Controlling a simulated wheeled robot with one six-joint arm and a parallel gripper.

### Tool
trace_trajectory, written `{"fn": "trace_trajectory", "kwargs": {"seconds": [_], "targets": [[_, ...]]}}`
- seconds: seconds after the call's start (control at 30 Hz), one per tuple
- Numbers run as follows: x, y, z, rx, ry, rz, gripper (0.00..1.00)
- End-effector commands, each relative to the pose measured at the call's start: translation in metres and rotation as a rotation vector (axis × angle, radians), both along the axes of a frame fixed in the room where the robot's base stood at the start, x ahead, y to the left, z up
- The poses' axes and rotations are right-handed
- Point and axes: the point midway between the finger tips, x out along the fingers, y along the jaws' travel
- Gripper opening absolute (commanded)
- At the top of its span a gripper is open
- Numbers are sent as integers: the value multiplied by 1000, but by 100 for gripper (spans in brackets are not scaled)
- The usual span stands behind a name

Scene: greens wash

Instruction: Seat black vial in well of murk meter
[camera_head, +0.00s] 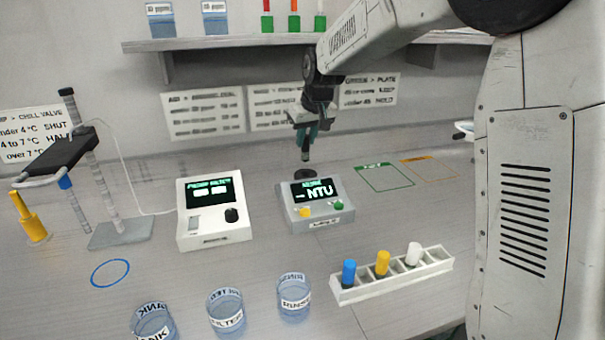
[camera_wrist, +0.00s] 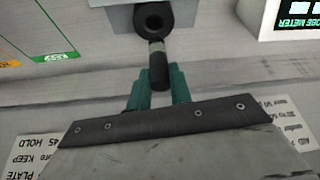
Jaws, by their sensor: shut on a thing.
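The murk meter (camera_head: 316,212) is a grey box with a dark screen reading "- NTU", a yellow and a green button. Its well is a round black ring (camera_head: 310,174) at the meter's back; in the wrist view the black well ring (camera_wrist: 153,18) shows a dark hole. My gripper (camera_head: 309,130), with teal fingers, is shut on the black vial (camera_head: 306,153). The vial hangs roughly upright, its lower end a little above the well and apart from it. In the wrist view my gripper (camera_wrist: 158,84) grips the vial (camera_wrist: 158,65) by its black cap, the grey end pointing toward the ring.
A white rack (camera_head: 392,279) with blue, yellow and white-capped vials stands front right. A second white meter (camera_head: 213,215) is left of the murk meter. Labelled beakers (camera_head: 226,312) stand in front. A shelf (camera_head: 220,44) runs along the wall above.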

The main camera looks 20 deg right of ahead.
Motion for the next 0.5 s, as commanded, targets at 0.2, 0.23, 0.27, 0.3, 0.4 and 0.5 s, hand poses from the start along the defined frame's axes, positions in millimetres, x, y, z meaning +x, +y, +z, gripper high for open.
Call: {"fn": "trace_trajectory", "kwargs": {"seconds": [0.2, 0.23, 0.27, 0.3, 0.4, 0.5], "targets": [[-1, 0, -40, -1, 4, 1, 0], [0, 0, -43, -1, 3, 1, 0], [0, 0, -45, -1, 2, 1, 0], [0, 0, -47, -1, 2, 1, 0], [0, 0, -55, 0, 1, 0, 0], [-1, 0, -69, -1, 4, 0, 0]]}}
